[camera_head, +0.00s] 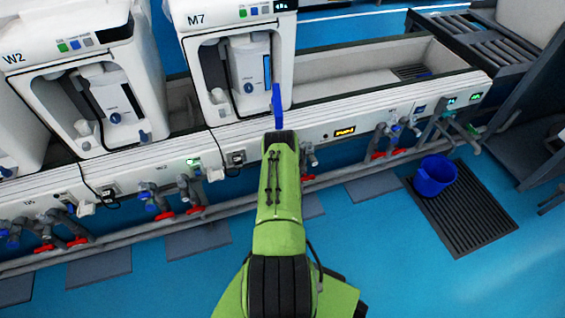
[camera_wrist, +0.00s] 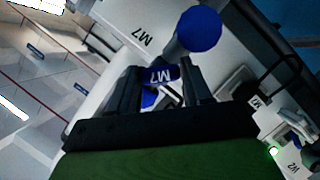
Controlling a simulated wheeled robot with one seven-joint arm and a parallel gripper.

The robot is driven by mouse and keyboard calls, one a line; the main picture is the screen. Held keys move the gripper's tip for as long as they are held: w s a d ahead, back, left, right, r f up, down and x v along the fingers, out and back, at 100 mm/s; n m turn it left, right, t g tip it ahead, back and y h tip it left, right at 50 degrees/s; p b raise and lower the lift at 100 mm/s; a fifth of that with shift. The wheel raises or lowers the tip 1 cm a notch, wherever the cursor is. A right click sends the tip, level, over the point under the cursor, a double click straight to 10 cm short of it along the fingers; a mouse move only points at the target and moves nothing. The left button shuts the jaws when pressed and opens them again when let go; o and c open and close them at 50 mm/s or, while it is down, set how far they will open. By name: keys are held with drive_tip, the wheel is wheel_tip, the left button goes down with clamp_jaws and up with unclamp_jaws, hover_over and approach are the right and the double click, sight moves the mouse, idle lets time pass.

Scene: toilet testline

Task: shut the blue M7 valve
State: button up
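A blue handle (camera_head: 277,106) stands in front of the M7 machine (camera_head: 238,60), right at the tip of my green arm. In the wrist view a blue piece marked M7 (camera_wrist: 162,75) fills the gap between the two dark fingers of my gripper (camera_wrist: 162,88). A round blue part (camera_wrist: 198,30) shows just beyond the fingertips. The fingers stand apart, one on each side of the marked piece. I cannot tell whether they press on it or only surround it. In the head view the fingers are largely hidden by my arm.
The W2 machine (camera_head: 85,75) stands left of M7. A white ledge (camera_head: 350,115) carries sockets and displays, with pipes and red and blue valves (camera_head: 188,195) below. A blue bucket (camera_head: 434,175) sits on a dark floor grate (camera_head: 465,215).

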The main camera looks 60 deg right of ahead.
drive_tip(key=c, duration=0.4)
drive_tip(key=shift+o, duration=0.2)
drive_tip(key=shift+r+m+t+y+p, duration=0.15)
drive_tip(key=shift+m+t+y+p, duration=0.25)
drive_tip(key=shift+m+p, duration=0.55)
drive_tip(key=shift+s+r+m+y+p, duration=0.1)
drive_tip(key=shift+m+y+p, duration=0.5)
drive_tip(key=shift+m+p, duration=0.45)
drive_tip(key=shift+s+d+m+t+y+p, duration=0.1)
drive_tip(key=shift+m+t+y+p, duration=0.75)
drive_tip(key=shift+m+p, duration=0.75)
drive_tip(key=shift+f, duration=0.2)
drive_tip(key=o, duration=0.8)
drive_tip(key=shift+c, duration=0.2)
